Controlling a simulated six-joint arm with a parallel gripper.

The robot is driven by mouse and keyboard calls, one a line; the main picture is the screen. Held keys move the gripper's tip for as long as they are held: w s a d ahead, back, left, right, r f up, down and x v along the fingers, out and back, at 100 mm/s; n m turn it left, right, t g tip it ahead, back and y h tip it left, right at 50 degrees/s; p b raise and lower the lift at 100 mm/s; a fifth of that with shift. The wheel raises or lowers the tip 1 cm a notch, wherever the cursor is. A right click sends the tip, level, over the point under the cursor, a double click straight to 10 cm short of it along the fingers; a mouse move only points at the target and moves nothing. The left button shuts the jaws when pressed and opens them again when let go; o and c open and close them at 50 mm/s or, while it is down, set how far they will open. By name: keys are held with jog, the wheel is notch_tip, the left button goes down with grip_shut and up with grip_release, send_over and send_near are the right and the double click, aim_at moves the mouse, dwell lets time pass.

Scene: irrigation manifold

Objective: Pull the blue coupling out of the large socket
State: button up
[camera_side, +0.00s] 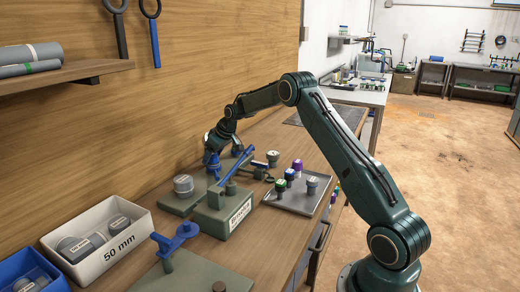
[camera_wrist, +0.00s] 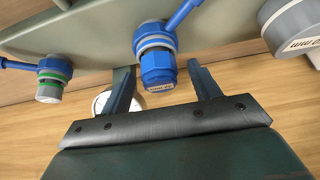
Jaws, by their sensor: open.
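The blue coupling (camera_wrist: 158,70) has a ribbed body and a small label. In the wrist view it points toward me from a grey-and-blue collar, taken as the socket (camera_wrist: 154,36), on the grey-green manifold (camera_wrist: 95,28). A blue lever (camera_wrist: 186,12) slants up from the collar. My gripper (camera_wrist: 164,84) is open, with one finger on each side of the coupling and visible gaps to both. Whether the fingertips reach past it in depth is hard to tell. In the side view my gripper (camera_side: 213,158) is low among the fixtures and partly hides the coupling.
A green-ringed fitting (camera_wrist: 54,78) with a blue handle is at left, a grey cap (camera_wrist: 292,28) at right. A round gauge (camera_wrist: 102,103) shows behind the left finger. A labelled block (camera_side: 222,214), grey tray (camera_side: 276,200) and white bin (camera_side: 134,245) stand around my gripper.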

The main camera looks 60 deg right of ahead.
jog(key=v, duration=1.3)
dwell(0.4)
jog(key=x, duration=0.6)
jog(key=shift+w+d+f, duration=0.15)
jog(key=shift+w+f, duration=0.15)
jog(key=shift+w, duration=0.05)
dwell(0.4)
jog(key=shift+f, duration=0.1)
jog(key=shift+x, duration=2.5)
jog(key=shift+s, duration=0.1)
